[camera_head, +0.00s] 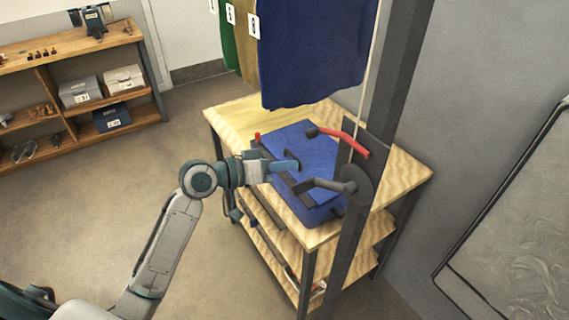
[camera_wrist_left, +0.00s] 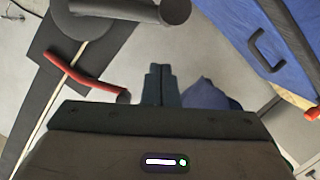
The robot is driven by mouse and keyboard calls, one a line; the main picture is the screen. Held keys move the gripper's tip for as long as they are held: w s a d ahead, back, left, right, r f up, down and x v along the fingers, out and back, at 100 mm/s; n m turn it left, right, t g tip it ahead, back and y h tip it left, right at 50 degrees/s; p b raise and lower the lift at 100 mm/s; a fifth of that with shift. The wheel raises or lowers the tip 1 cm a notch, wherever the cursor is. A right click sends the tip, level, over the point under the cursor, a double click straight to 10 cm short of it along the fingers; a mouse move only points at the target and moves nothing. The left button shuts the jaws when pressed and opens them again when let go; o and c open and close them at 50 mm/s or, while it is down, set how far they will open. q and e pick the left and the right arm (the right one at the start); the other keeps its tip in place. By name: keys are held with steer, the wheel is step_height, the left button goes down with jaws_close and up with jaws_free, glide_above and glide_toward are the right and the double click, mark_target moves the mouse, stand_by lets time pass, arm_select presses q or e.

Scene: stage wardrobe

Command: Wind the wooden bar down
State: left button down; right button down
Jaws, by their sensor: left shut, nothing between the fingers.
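The wooden bar itself is not in view. Hanging cloths, the nearest one dark blue (camera_head: 310,50), reach down from above the head view. A dark post (camera_head: 385,90) carries a winch with a grey crank handle (camera_head: 325,185) and a red lever (camera_head: 345,140). A pale rope (camera_head: 376,45) runs up beside the post. My left gripper (camera_head: 294,165) is shut and empty, left of the crank handle and apart from it, in front of the blue case. In the left wrist view, its closed fingers (camera_wrist_left: 161,84) lie below the crank handle (camera_wrist_left: 165,11) and right of the red lever (camera_wrist_left: 80,73).
A blue case (camera_head: 290,140) with a dark handle lies on a wooden table (camera_head: 400,180) behind the winch. A wooden shelf (camera_head: 60,50) with boxes stands at the far left. A framed panel (camera_head: 520,220) is at the right. The floor at left is clear.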

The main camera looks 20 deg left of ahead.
mark_target(288, 189)
arm_select(q)
steer(key=f+n, duration=0.1)
steer(key=f, duration=0.1)
steer(key=d+f+n+h+b, duration=0.1)
steer(key=f+n, duration=0.1)
steer(key=s+f+n+b, duration=0.1)
steer(key=f, duration=0.1)
steer(key=shift+d+f, duration=0.1)
steer(key=shift+d, duration=0.05)
steer(key=s+d+f+n+h+b, duration=0.2)
steer(key=s+d+f+n, duration=0.1)
steer(key=d+f+n, duration=0.1)
steer(key=shift+s+d+f+n, duration=0.2)
steer(key=shift+f+n, duration=0.3)
steer(key=shift+n, duration=0.8)
